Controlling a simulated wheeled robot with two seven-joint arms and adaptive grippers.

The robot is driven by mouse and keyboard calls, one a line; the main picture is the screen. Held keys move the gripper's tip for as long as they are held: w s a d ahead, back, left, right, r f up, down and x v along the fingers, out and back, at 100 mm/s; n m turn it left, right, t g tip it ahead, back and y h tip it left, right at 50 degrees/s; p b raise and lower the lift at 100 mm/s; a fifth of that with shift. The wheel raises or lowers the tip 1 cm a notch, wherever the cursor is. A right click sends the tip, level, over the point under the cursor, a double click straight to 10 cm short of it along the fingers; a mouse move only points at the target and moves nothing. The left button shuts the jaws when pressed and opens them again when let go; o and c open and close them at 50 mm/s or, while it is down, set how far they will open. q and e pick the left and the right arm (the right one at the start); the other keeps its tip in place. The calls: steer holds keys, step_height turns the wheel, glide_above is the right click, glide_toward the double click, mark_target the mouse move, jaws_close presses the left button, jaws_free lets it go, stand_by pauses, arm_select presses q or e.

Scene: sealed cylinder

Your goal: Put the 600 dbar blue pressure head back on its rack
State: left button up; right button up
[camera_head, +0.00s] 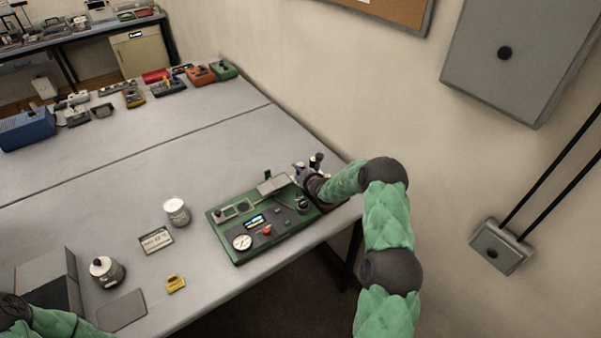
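I cannot make out a blue pressure head or its labelled rack. My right gripper (308,168) is at the far right corner of a green instrument panel (231,251). Small grey and black parts show at its fingers, but they are too small to tell gripper from object. I cannot see whether it holds anything. Of my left arm, only green and black links show at the bottom left; its gripper is out of view. The panel carries a round white gauge (242,242), a small blue-lit display (255,222) and a red knob (267,230).
Instruments and a blue case (27,129) line the far edge. The table middle is clear.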

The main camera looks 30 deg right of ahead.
steer(key=shift+f, duration=0.15)
steer(key=o, duration=1.3)
steer(key=shift+r, duration=0.2)
steer(key=p+v, duration=0.1)
steer(key=v, duration=1.1)
